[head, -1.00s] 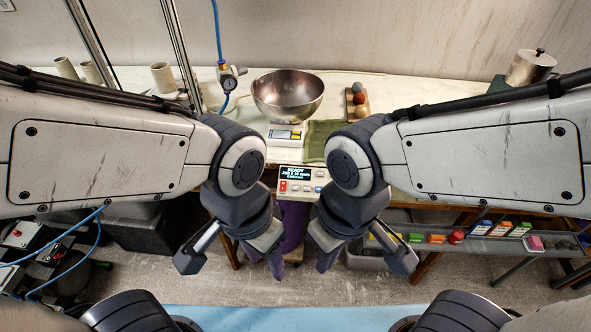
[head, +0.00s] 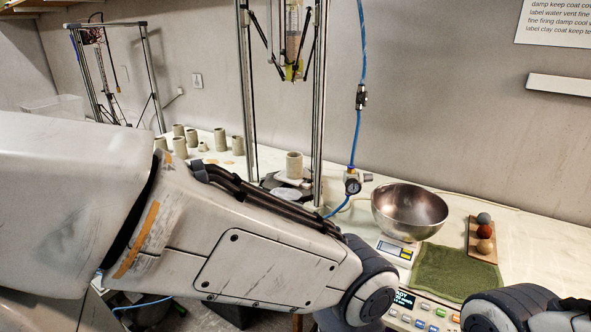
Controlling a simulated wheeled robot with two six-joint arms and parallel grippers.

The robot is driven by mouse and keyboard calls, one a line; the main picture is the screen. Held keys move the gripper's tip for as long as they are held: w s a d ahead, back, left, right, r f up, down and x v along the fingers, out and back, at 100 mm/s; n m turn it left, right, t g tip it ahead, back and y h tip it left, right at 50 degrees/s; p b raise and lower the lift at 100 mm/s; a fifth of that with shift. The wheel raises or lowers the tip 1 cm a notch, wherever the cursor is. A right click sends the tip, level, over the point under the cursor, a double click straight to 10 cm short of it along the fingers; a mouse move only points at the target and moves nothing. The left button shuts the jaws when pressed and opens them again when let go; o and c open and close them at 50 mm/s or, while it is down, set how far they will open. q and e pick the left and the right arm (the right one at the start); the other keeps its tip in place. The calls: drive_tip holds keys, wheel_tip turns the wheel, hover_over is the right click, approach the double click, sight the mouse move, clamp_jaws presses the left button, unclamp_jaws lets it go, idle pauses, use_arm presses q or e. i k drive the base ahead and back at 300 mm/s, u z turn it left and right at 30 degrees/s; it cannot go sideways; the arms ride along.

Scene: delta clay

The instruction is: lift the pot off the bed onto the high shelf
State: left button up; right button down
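A pale grey cylindrical pot (head: 294,165) stands upright under the nozzle of the near delta printer, between its metal posts. The bed (head: 288,186) below it is partly hidden by my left arm, which crosses the lower middle of the view. Neither of my grippers shows; only arm links and joints are in the frame. A white ledge (head: 560,86) is on the back wall at the upper right; I cannot tell if it is the high shelf. Another shelf-like edge (head: 40,16) shows at the top left.
Several similar pots (head: 191,138) stand on the bench at left, near a second printer frame (head: 152,70). A metal bowl (head: 408,210) sits on a scale (head: 394,250). A green towel (head: 452,272), a board of coloured balls (head: 483,238) and a blue hose (head: 357,130) are at right.

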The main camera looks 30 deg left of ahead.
sight(294, 160)
drive_tip(key=u, duration=1.3)
drive_tip(key=i, duration=1.55)
drive_tip(key=u, duration=0.15)
